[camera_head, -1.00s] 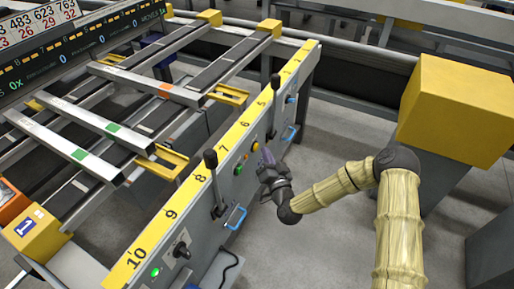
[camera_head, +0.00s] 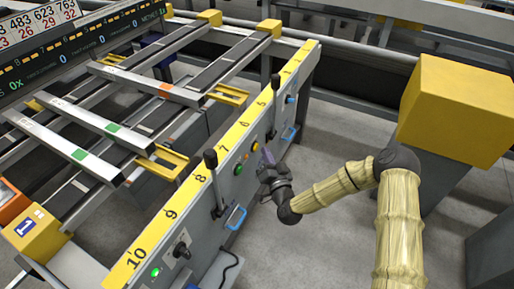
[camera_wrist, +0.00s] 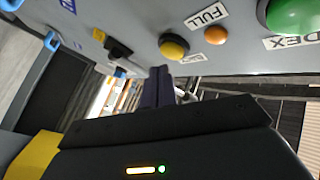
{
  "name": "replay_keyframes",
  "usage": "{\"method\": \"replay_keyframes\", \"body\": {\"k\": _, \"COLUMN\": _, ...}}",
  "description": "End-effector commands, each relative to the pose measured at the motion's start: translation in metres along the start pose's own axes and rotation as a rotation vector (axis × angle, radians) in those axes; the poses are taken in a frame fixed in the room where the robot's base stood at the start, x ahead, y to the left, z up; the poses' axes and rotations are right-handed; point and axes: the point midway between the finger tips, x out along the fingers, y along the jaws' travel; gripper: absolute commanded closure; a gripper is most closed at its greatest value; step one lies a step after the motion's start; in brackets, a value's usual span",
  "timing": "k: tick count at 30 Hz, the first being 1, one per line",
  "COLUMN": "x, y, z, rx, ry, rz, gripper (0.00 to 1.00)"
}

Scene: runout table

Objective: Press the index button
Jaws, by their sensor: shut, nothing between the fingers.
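The index button is a green dome (camera_wrist: 293,14) at the upper right of the wrist view, beside a label whose visible letters read "DEX". In the head view the green button (camera_head: 238,169) sits on the grey front panel below the yellow number strip. My gripper (camera_head: 266,155) is at the panel, to the right of the green button and near the yellow button (camera_head: 254,146). In the wrist view its dark fingers (camera_wrist: 158,87) are shut together and empty, just below the yellow button (camera_wrist: 173,46). They are apart from the green button.
A small orange button (camera_wrist: 215,35) lies between the yellow and green ones. A yellow block (camera_head: 455,110) stands at the right. The floor before the panel is open.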

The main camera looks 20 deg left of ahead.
Motion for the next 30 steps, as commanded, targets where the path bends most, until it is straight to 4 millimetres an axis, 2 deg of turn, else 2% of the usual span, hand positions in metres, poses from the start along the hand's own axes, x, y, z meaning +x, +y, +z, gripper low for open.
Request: {"method": "replay_keyframes", "body": {"k": 30, "x": 0.0058, "y": -0.0044, "z": 0.0039, "rx": 0.0, "ry": 0.0, "rz": 0.0, "gripper": 1.0}}
